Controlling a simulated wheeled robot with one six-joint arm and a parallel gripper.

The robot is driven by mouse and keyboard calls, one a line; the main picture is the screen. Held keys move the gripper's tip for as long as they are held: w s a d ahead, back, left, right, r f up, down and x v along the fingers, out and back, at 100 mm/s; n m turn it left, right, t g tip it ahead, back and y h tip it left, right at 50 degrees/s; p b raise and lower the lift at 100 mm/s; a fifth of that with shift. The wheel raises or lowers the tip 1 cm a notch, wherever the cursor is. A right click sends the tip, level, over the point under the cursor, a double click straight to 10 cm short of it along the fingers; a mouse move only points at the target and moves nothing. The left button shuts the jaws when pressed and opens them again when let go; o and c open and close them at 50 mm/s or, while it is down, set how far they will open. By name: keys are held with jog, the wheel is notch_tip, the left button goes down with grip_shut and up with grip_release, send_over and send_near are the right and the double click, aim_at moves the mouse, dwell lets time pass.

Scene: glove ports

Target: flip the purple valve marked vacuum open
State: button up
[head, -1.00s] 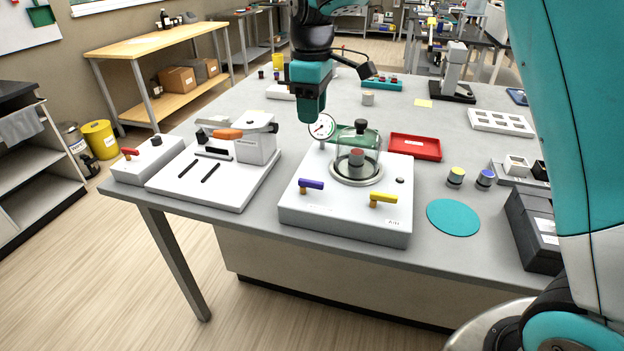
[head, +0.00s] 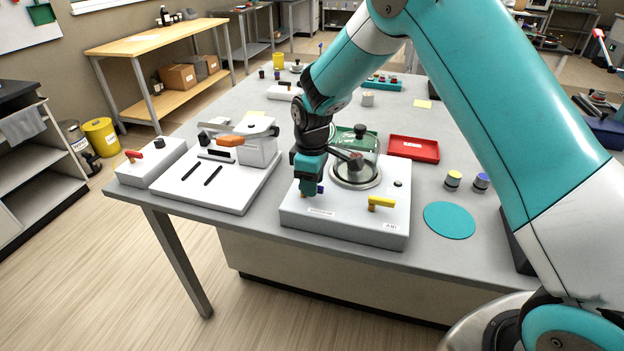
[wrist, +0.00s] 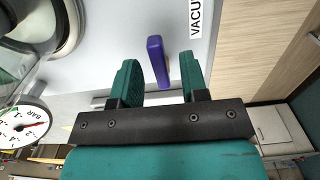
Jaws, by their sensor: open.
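The purple valve handle (wrist: 157,62) shows in the wrist view between the two fingers of my gripper (wrist: 160,75), with space on both sides of it. A label beginning "VACU" (wrist: 195,18) is beside it on the white panel. In the head view my gripper (head: 310,192) is low over the front left of the white box (head: 345,226). It hides most of the purple handle, and only a small purple part (head: 320,189) shows. My gripper is open. A yellow valve handle (head: 381,203) is further right on the same box.
A glass bell jar (head: 358,150) stands on the box behind my gripper. A pressure gauge (wrist: 22,125) shows at the left of the wrist view. A red tray (head: 414,148) and a teal disc (head: 450,220) lie to the right. A white device with an orange handle (head: 230,141) is to the left.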

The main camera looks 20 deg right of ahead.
jog(key=shift+f, duration=0.25)
grip_shut()
